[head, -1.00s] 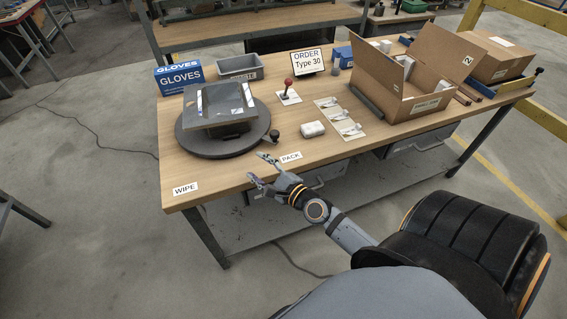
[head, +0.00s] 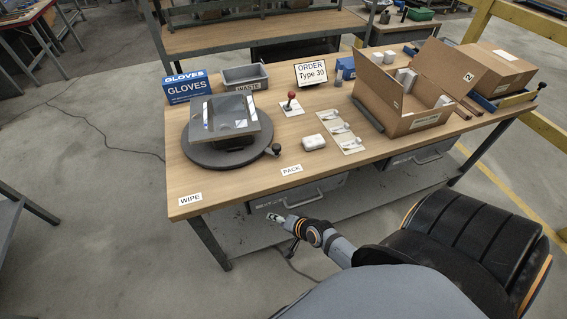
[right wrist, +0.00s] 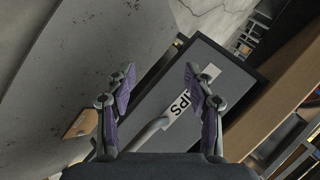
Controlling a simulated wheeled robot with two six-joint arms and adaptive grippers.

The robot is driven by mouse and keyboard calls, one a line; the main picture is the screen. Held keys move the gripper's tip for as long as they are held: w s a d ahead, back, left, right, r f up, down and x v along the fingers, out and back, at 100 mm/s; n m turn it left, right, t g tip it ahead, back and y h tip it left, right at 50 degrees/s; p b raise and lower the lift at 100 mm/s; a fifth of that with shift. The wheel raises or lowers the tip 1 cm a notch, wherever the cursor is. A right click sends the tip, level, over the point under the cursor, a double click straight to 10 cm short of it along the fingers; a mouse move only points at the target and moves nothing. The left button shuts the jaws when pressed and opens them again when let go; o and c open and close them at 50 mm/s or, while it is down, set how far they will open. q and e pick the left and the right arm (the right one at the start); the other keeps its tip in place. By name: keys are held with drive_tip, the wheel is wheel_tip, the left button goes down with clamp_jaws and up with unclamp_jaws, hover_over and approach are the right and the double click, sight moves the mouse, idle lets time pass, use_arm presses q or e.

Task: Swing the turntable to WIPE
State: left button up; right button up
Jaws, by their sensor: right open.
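The turntable (head: 205,158) is a dark grey round disc at the left of the wooden table. A tilted grey plate-like piece with a glossy top (head: 222,117) sits on it. Its black knob (head: 276,149) sticks out at the right front, nearer the PACK label (head: 291,170) than the WIPE label (head: 190,199) at the front left corner. My right gripper (head: 272,214) is in front of the table, below its top, apart from the knob. In the right wrist view it (right wrist: 160,85) is open and empty before a drawer. My left gripper is out of view.
A red-knobbed lever (head: 290,100), a white case (head: 314,142) and a card of small white parts (head: 340,132) lie right of the turntable. The gloves box (head: 187,87) and waste bin (head: 245,77) stand behind. A drawer handle (head: 318,193) juts below the tabletop.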

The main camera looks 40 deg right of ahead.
drive_tip(key=shift+s+d+f+n+g, duration=0.15)
drive_tip(key=shift+s+d+f, duration=0.15)
drive_tip(key=shift+f, duration=0.15)
drive_tip(key=shift+s+d+f+n+g, duration=0.15)
drive_tip(key=shift+s+d+f, duration=0.1)
drive_tip(key=shift+f, duration=0.2)
drive_tip(key=shift+a, duration=0.1)
drive_tip(key=shift+c, duration=0.2)
